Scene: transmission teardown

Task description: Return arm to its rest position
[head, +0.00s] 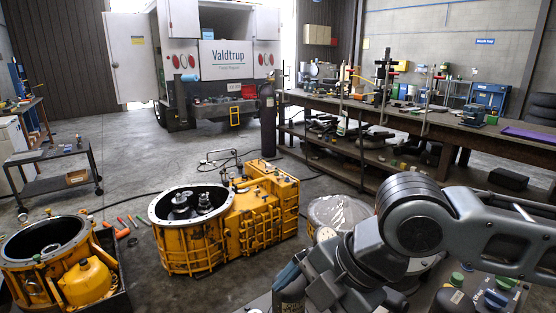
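My grey arm (418,222) fills the lower right of the head view. It is bent at a large round joint, with one link running off the right edge and another reaching down to the bottom edge. I cannot make out my gripper or its fingers in this view, so whether it holds anything is hidden.
A yellow transmission housing (247,222) with exposed gears stands on the floor left of my arm. Another yellow housing (22,268) sits at lower left. A long workbench (430,125) with tools runs behind the arm. A cart (55,178) stands left; the mid-floor is mostly clear.

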